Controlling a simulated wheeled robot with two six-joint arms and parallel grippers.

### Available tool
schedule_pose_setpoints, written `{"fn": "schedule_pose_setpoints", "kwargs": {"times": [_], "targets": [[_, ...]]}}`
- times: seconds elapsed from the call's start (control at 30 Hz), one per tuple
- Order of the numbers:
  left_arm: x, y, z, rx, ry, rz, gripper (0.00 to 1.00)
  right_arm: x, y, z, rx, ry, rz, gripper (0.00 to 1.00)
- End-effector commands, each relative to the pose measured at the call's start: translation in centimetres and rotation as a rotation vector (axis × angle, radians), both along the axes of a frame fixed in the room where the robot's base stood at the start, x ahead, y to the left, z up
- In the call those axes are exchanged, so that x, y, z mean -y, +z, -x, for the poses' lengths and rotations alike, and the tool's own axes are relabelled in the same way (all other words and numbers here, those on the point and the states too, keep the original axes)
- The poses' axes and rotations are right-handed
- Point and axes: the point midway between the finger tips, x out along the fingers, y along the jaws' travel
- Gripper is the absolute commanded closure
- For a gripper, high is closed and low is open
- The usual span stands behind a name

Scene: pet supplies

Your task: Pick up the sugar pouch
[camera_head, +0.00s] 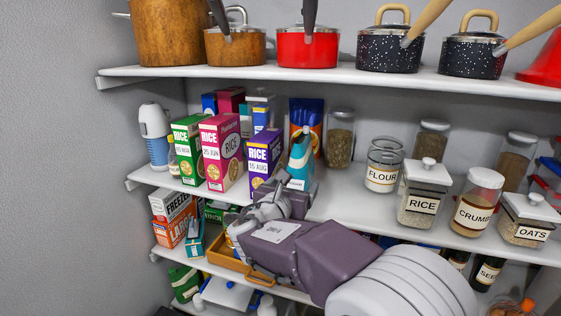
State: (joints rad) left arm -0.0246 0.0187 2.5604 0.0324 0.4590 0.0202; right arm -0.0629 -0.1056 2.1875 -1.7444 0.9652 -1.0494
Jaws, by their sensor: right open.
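No label reading sugar is legible. A teal and white pouch-like pack (300,158) stands on the middle shelf just beyond my right gripper, its lower part hidden by the gripper. A taller blue pouch (306,106) with an orange patch stands behind it. I cannot tell for certain which is the sugar pouch. My right gripper (296,186) is open at the shelf's front, close to the teal pack; whether they touch is unclear. My left gripper is out of view.
Rice boxes (221,154) stand left of the gripper, the purple one (263,160) closest. Jars marked flour (382,166) and rice (424,194) stand to the right. The shelf above (330,77) holds pots. A wooden tray (228,262) lies below. Bare shelf (345,205) shows right of the gripper.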

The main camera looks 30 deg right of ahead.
Motion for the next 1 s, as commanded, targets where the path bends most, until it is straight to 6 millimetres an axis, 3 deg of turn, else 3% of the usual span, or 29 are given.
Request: {"fn": "schedule_pose_setpoints", "kwargs": {"times": [0.13,0.33,0.53,0.8,1.0], "targets": [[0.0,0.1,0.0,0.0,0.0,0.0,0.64,0.2,0.3,-0.2,-0.002,0.002,0.013,0.19],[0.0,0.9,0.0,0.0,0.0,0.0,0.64,2.5,-0.2,-2.0,-0.003,-0.001,0.01,0.19],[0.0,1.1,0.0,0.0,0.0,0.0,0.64,3.2,-0.4,-2.7,-0.002,0.002,0.008,0.19],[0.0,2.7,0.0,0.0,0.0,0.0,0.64,6.5,-1.2,-5.6,-0.003,-0.001,0.008,0.19],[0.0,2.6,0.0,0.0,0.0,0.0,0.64,6.8,-1.4,-5.9,0.0,0.003,0.008,0.19]]}}
